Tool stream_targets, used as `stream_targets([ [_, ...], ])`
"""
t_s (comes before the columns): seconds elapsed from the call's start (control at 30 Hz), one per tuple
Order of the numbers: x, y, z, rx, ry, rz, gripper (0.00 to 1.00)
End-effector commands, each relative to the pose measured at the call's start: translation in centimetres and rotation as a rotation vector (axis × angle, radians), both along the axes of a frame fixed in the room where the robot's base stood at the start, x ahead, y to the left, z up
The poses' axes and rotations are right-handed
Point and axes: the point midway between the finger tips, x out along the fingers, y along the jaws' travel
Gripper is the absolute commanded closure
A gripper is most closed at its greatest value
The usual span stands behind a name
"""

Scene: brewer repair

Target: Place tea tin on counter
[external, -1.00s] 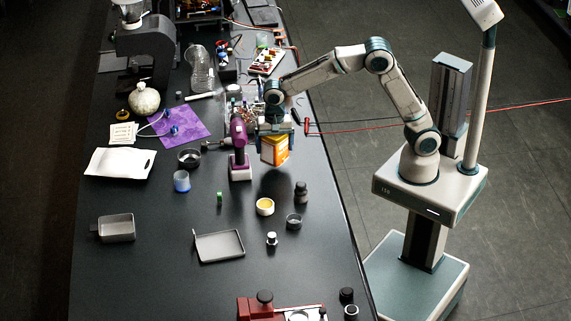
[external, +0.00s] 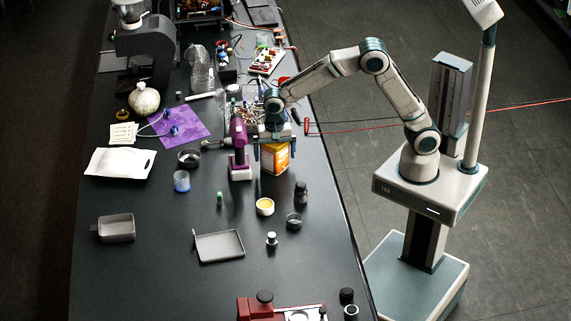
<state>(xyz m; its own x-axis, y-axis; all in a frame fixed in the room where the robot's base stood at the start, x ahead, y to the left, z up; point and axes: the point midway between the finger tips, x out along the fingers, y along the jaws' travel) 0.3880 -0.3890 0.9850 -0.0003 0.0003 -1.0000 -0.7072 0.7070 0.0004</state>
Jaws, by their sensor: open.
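The tea tin (external: 276,159) is orange and yellow with a white part. It stands upright on the dark counter (external: 165,250), right of the purple drill. My gripper (external: 274,144) is directly above it, pointing down, with its open fingers around the upper part of the tin. The fingers hide the tin's top. I cannot tell whether a finger touches its sides.
The purple drill (external: 238,147) stands close on the left. A dark jar (external: 301,193), a small bowl with yellow contents (external: 265,206) and a dark ring (external: 293,220) lie in front. A grey tray (external: 219,245) is nearer. The counter's right edge is close to the tin.

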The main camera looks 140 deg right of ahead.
Motion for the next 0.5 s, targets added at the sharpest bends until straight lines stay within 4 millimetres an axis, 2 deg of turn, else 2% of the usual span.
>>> stream_targets([
  [0.17,0.1,-0.1,2.8,-0.005,-0.004,0.001,0.0],
  [0.5,0.1,0.0,9.9,-0.003,-0.003,0.001,0.0],
])
